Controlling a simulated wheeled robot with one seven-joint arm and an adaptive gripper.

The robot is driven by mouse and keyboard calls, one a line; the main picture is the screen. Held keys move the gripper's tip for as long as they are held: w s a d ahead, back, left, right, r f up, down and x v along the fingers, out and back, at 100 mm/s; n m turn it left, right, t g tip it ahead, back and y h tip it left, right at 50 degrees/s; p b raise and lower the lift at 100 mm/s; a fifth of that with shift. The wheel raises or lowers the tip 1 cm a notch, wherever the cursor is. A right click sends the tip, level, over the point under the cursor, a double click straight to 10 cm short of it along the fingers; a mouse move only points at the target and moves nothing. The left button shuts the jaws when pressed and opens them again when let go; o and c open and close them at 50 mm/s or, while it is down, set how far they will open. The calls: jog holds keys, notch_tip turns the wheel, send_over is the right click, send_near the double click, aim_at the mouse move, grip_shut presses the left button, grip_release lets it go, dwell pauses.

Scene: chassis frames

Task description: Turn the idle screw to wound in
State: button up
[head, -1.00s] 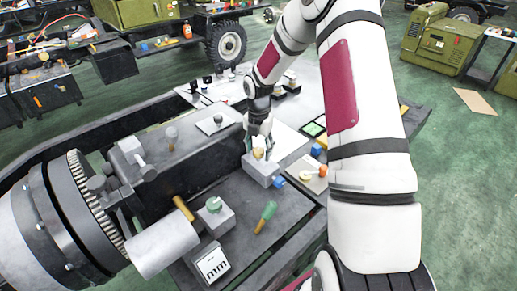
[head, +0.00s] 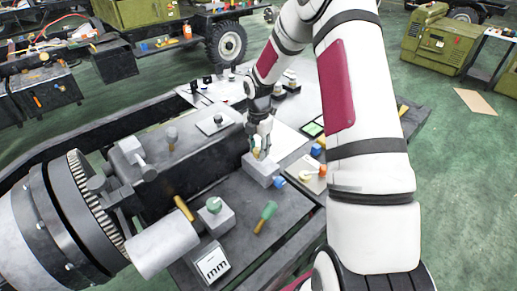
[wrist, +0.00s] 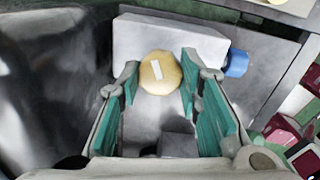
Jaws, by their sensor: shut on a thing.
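The idle screw (wrist: 160,73) is a round brass-coloured knob with a white mark across its top. It sits on a grey block (wrist: 207,45) that has a blue knob (wrist: 237,63) on its right side in the wrist view. My gripper (wrist: 159,72) is shut on the screw, with one green-padded finger on each side of it. The white mark stands near upright in the wrist view, tilted slightly. In the head view my gripper (head: 261,152) points down at the grey block (head: 261,170), and its fingers mostly hide the screw.
A dark engine housing (head: 180,165) stands left.

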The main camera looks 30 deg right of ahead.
jog(key=m, duration=0.5)
jog(key=shift+m, duration=0.3)
jog(key=m+b, duration=0.1)
jog(key=m, duration=0.9)
jog(key=shift+m+b, duration=0.4)
jog(key=m+b, duration=0.1)
jog(key=m, duration=0.5)
jog(key=m+b, duration=0.1)
jog(key=m, duration=0.4)
jog(key=shift+m, duration=0.4)
jog(key=m, duration=0.5)
jog(key=shift+b, duration=0.3)
jog(key=m, duration=0.5)
jog(key=shift+m, duration=0.4)
jog(key=m, duration=0.5)
jog(key=shift+m+p, duration=0.3)
jog(key=shift+p, duration=0.05)
